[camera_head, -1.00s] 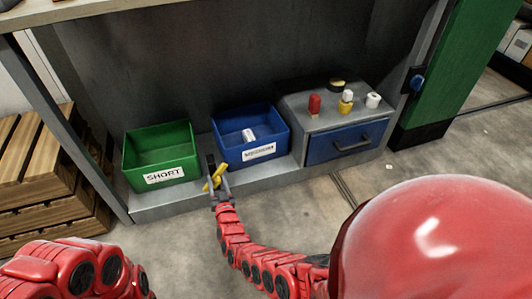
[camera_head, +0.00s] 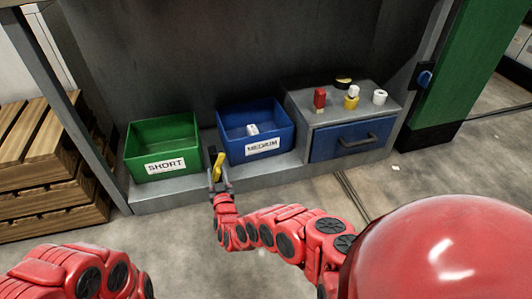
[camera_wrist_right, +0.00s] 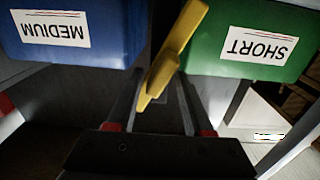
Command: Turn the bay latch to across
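The yellow bay latch (camera_head: 218,166) stands at the front of the shelf, between the green SHORT bin and the blue MEDIUM bin. In the head view it looks close to upright, leaning slightly right. In the right wrist view the latch (camera_wrist_right: 172,52) runs diagonally. My right gripper (camera_head: 219,182) is at the latch's lower end. Its fingers (camera_wrist_right: 158,92) are apart, with the latch's end showing between them; I cannot tell whether they touch it. My left arm shows at the bottom left, but its gripper is out of view.
The green bin (camera_head: 163,131) and blue bin (camera_head: 255,113) flank the latch closely. A grey cabinet with a blue drawer (camera_head: 330,144) stands right, with several small items on top. Wooden crates (camera_head: 50,170) stand left. The floor in front is open.

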